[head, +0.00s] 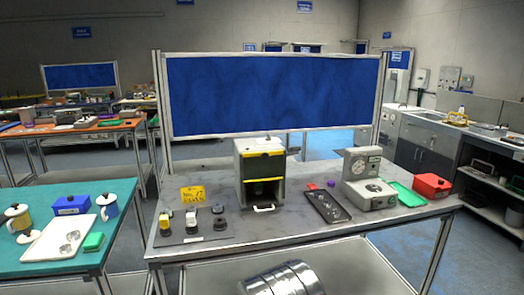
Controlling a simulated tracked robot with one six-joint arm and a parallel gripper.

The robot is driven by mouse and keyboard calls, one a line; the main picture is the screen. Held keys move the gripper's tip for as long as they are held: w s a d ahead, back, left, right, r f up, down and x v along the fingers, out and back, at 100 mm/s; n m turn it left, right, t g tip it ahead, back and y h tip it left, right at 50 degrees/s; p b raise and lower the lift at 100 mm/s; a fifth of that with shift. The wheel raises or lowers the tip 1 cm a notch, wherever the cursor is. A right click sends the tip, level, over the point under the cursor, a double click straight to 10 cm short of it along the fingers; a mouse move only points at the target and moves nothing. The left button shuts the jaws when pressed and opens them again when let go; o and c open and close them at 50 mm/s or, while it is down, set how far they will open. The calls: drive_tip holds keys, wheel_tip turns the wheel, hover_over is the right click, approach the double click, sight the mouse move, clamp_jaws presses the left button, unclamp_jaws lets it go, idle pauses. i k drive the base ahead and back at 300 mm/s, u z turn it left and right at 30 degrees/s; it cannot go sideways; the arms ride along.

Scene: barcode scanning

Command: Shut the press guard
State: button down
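The press (246,174) is a grey box-shaped machine with a dark upper front and yellow strips, standing upright at the middle of the grey workbench. A dark opening (263,190) shows in the lower part of its front, under the lower yellow strip. A white handle (264,208) sticks out low at the front, just above the bench top. The guard's exact outline is too small to make out. My gripper is not in view.
A board (192,238) with several knobs and a yellow sign (193,194) sit left of the press. A dark tray (326,207), grey machine (369,180), green tray (408,194) and red box (431,186) stand right. The bench front (290,231) is clear.

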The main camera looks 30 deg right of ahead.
sight(264, 155)
drive_tip(key=z, duration=0.05)
drive_tip(key=i, duration=1)
drive_tip(key=u, duration=0.05)
